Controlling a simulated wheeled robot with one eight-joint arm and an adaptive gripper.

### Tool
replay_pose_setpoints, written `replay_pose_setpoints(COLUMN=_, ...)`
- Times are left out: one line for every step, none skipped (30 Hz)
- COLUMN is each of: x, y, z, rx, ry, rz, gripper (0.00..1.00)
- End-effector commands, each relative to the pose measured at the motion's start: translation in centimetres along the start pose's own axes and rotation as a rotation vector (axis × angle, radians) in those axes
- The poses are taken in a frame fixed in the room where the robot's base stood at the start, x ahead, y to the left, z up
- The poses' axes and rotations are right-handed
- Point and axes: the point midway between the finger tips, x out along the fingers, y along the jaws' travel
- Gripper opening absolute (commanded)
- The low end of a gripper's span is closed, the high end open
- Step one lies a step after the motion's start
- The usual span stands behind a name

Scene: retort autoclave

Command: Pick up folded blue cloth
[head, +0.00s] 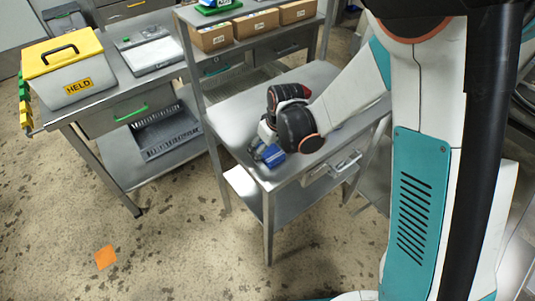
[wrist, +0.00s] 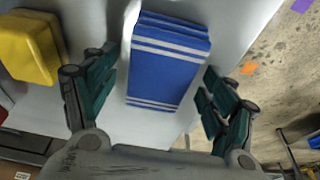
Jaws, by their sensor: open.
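The folded blue cloth (wrist: 166,66) has white stripes near both ends and lies on the grey metal table in the wrist view. In the head view the cloth (head: 272,155) shows near the table's front corner, partly hidden by my arm. My gripper (wrist: 160,90) is open, with one finger pair on each side of the cloth. The fingers look apart from the cloth, with a gap on both sides. In the head view my gripper (head: 262,142) is over the table beside the cloth, mostly hidden by my wrist.
The small metal table (head: 235,117) has a drawer and a lower shelf. A yellow-lidded box marked HELD (head: 70,88) stands on the left bench. Cardboard boxes (head: 255,27) sit on the shelf behind. A yellow object (wrist: 28,48) lies left of my fingers. An orange square (head: 105,256) marks the floor.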

Motion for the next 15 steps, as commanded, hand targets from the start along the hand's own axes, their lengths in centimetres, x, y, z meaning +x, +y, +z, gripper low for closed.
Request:
replay_pose_setpoints(x=-0.03, y=-0.01, z=0.00, rx=0.000, ry=0.000, rz=0.000, gripper=0.78)
replay_pose_setpoints(x=-0.07, y=-0.01, z=0.00, rx=0.000, ry=0.000, rz=0.000, gripper=0.78)
replay_pose_setpoints(x=-0.10, y=-0.01, z=0.00, rx=0.000, ry=0.000, rz=0.000, gripper=0.78)
replay_pose_setpoints(x=-0.11, y=0.00, z=0.00, rx=0.000, ry=0.000, rz=0.000, gripper=0.78)
replay_pose_setpoints(x=-0.11, y=0.00, z=-0.01, rx=0.000, ry=0.000, rz=0.000, gripper=0.75)
replay_pose_setpoints(x=-0.11, y=0.00, z=-0.01, rx=0.000, ry=0.000, rz=0.000, gripper=0.66)
replay_pose_setpoints(x=-0.12, y=0.00, z=-0.01, rx=0.000, ry=0.000, rz=0.000, gripper=0.59)
replay_pose_setpoints(x=-0.12, y=0.00, z=-0.01, rx=0.000, ry=0.000, rz=0.000, gripper=0.53)
replay_pose_setpoints(x=-0.12, y=0.00, z=-0.01, rx=0.000, ry=0.000, rz=0.000, gripper=0.43)
replay_pose_setpoints(x=-0.12, y=0.00, z=-0.01, rx=0.000, ry=0.000, rz=0.000, gripper=0.37)
replay_pose_setpoints(x=-0.12, y=0.01, z=-0.01, rx=0.000, ry=0.000, rz=0.000, gripper=0.34)
replay_pose_setpoints(x=-0.12, y=0.01, z=-0.01, rx=0.000, ry=0.000, rz=0.000, gripper=0.34)
replay_pose_setpoints(x=-0.12, y=0.01, z=-0.01, rx=0.000, ry=0.000, rz=0.000, gripper=0.34)
replay_pose_setpoints(x=-0.12, y=0.01, z=-0.01, rx=0.000, ry=0.000, rz=0.000, gripper=0.34)
replay_pose_setpoints(x=-0.12, y=0.01, z=-0.01, rx=0.000, ry=0.000, rz=0.000, gripper=0.30)
